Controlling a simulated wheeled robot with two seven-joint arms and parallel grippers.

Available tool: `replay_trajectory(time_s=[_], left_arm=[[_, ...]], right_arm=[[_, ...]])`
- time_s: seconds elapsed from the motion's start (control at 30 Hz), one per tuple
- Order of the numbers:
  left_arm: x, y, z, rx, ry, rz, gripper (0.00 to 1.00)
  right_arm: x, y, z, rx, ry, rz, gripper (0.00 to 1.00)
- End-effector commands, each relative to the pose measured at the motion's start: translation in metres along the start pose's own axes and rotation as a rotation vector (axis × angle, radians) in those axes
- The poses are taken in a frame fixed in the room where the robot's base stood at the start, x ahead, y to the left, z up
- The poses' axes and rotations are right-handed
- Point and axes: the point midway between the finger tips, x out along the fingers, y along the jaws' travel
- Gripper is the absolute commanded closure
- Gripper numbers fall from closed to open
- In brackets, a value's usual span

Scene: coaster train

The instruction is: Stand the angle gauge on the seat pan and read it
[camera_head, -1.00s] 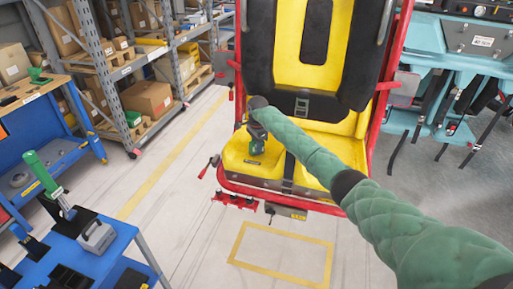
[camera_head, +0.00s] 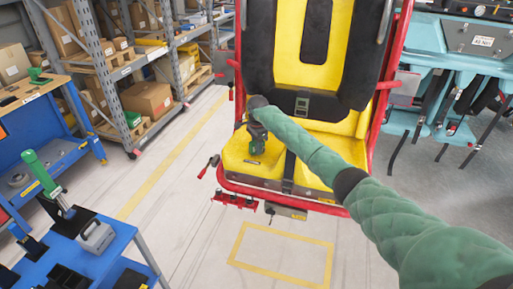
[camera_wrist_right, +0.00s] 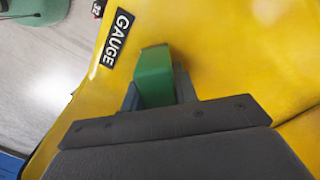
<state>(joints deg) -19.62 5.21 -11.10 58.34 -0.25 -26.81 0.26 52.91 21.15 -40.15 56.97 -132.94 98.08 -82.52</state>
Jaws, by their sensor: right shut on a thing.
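The yellow seat pan (camera_head: 236,156) is the lower part of a red-framed ride seat in the middle of the head view. A black label reading GAUGE (camera_wrist_right: 117,38) is on its yellow surface. My right gripper (camera_head: 257,141) is over the left part of the pan, shut on a green block, which I take for the angle gauge (camera_wrist_right: 154,78). In the wrist view the green block sits between the fingers, close to the label. I cannot tell whether it touches the pan, and no reading shows. My left gripper is out of view.
A dark strap with a buckle (camera_head: 301,105) runs down the seat's middle. Red pedals (camera_head: 234,201) hang below its front edge. A blue table (camera_head: 52,262) with a green-handled tool (camera_head: 42,172) stands at the left. Teal seats (camera_head: 432,80) stand at the right.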

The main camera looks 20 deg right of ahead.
Motion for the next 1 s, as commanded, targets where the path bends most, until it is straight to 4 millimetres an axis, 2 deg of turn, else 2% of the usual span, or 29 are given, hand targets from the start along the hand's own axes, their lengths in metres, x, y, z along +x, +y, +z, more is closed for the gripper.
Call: replay_trajectory(time_s=[0.93,0.97,1.0], left_arm=[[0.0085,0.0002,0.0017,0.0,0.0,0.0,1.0],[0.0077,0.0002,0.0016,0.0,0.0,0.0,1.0],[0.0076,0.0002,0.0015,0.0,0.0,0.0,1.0]], right_arm=[[0.0074,-0.0001,-0.0003,0.0,0.0,0.0,0.97],[0.0066,-0.0001,-0.0001,0.0,0.0,0.0,0.65],[0.0066,0.0,-0.0001,0.0,0.0,0.0,0.57]])
